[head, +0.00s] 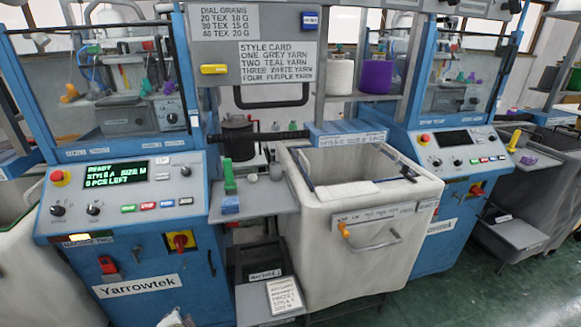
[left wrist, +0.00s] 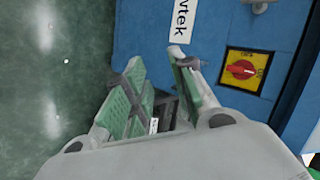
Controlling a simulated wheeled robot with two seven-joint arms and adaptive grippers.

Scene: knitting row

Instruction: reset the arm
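My left gripper (left wrist: 160,78) fills the lower middle of the left wrist view, its two green-padded fingers apart with nothing seen held between them. Beyond it are the blue front of a machine, part of a white Yarrowtek label (left wrist: 181,22) and a red rotary switch on a yellow plate (left wrist: 241,69). In the head view only a small pale part of what looks like my left gripper (head: 175,319) shows at the bottom edge, in front of the blue Yarrowtek machine (head: 85,262). My right gripper is in neither view.
A pale fabric bin (head: 325,265) stands between two blue machines. A small grey shelf (head: 262,196) with a green item (head: 229,178) juts out left of it. A dark stand with a card (head: 284,295) is below. Green floor (head: 470,300) is open at right.

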